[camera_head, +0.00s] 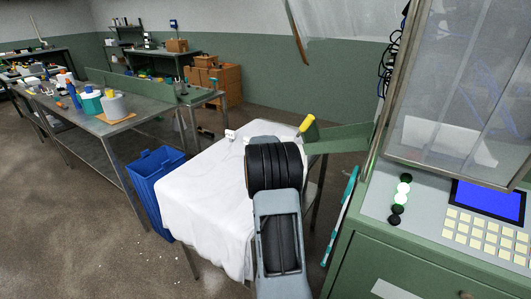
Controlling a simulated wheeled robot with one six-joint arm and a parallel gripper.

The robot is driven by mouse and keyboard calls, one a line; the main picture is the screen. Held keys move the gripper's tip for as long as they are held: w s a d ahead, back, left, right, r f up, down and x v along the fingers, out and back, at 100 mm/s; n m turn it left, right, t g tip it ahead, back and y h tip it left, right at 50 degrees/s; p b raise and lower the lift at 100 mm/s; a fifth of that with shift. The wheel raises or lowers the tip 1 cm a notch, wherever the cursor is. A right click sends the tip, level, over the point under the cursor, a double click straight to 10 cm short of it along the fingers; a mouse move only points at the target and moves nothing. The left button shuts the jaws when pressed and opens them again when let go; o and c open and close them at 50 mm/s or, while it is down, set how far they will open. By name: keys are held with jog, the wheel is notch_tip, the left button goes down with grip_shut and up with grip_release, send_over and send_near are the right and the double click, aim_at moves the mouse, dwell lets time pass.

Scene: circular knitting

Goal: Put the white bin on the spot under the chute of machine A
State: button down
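No white bin can be made out in this view. A green machine (420,262) stands at the right, with a clear-windowed upper door and a control panel; no letter A is readable on it. A green sloped piece (340,138) juts from its far left side over the back of a white-covered table; I cannot tell whether it is the chute. The floor spot is not visible. My arm reaches up the middle of the view and hides part of the table. My gripper itself cannot be seen.
The white-covered table (200,205) stands at centre, with a yellow object (306,124) near its far edge. A blue bin (157,180) stands on the floor left of it. A metal workbench (140,122) with cones is further left. Open floor lies front left.

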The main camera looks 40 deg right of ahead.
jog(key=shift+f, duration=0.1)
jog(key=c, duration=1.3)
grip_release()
